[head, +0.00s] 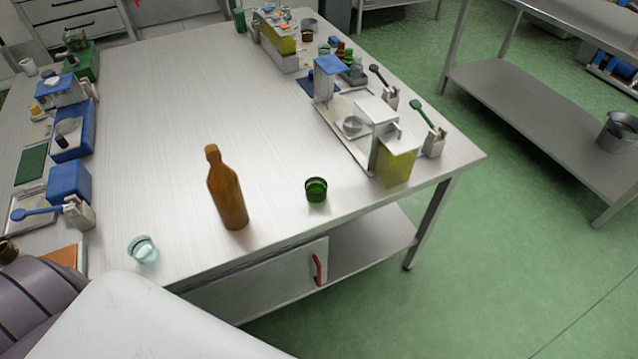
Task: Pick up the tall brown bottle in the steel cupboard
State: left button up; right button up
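A tall brown bottle (229,197) stands upright on top of the steel table (160,130), near its front edge. Below the table top is a steel cupboard (265,283) with a red handle (317,270) at its right side. Its front looks shut, and its inside is hidden. I see no bottle in the cupboard. Neither of my grippers shows in the head view.
A green cup (316,189) stands right of the bottle and a pale glass cup (143,249) left of it. Equipment lines both table sides, including a yellow-fronted device (396,164) and blue boxes (69,183). Green floor (500,250) is open at right.

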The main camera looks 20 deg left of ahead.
aim_at(222, 182)
jog(key=u, duration=1.4)
